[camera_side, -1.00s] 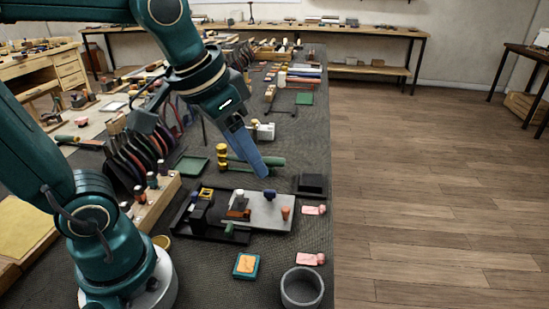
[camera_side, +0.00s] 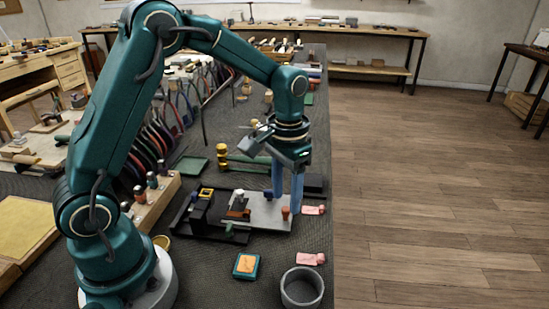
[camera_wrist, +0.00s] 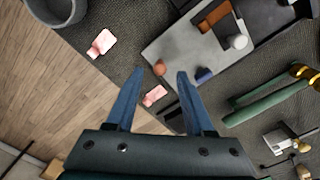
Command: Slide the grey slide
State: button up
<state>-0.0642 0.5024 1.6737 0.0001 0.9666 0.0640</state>
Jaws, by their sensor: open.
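The grey slide (camera_side: 263,211) is a flat light-grey plate on a dark base (camera_side: 196,228). It also shows in the wrist view (camera_wrist: 183,48). An orange knob (camera_side: 285,213) stands near its right end; in the wrist view this knob (camera_wrist: 159,67) appears between the fingertips. A white knob (camera_wrist: 237,41) and a brown block (camera_wrist: 214,16) lie further along. My gripper (camera_side: 287,203) is open, blue fingers pointing down over the slide's right end. Contact cannot be told.
Pink pieces (camera_side: 314,210) lie right of the slide by the bench edge. A grey round bowl (camera_side: 302,288) and a teal box with an orange top (camera_side: 246,265) stand in front. A black block (camera_side: 314,185) sits behind right.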

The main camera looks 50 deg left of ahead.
jog(key=shift+f, duration=1.2)
grip_shut()
dwell(0.6)
